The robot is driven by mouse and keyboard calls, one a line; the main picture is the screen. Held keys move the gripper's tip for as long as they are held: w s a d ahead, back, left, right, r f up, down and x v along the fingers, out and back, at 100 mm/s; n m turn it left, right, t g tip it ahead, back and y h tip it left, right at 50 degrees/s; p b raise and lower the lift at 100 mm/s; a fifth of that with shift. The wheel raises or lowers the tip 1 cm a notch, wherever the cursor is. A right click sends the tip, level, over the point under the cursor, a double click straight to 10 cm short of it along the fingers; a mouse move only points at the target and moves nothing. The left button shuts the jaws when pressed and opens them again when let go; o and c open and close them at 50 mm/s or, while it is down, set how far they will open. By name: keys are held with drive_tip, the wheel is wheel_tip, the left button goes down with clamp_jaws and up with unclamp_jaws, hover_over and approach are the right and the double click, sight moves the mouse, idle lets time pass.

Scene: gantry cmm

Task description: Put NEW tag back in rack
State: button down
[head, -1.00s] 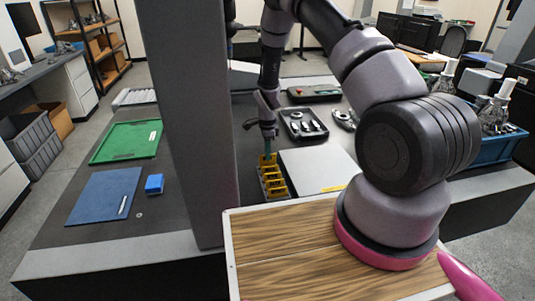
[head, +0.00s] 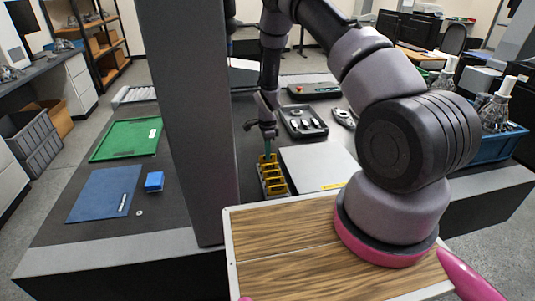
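A small rack (head: 272,183) with several yellow tags stands on the dark table, between the grey column and the light grey plate. My gripper (head: 268,150) is above the far end of the rack, pointing down. I cannot read which tag is the NEW tag.
A tall grey column (head: 190,120) rises left of the rack. A light grey plate (head: 318,168) lies right of it. A black tray (head: 303,122) with parts is behind. A green mat (head: 127,140), blue mat (head: 103,195) and blue block (head: 154,181) lie left.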

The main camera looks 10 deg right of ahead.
drive_tip(key=shift+f, duration=0.25)
drive_tip(key=shift+f, duration=0.25)
drive_tip(key=c, duration=0.7)
unclamp_jaws()
drive_tip(key=shift+r, duration=0.1)
drive_tip(key=shift+r, duration=3.45)
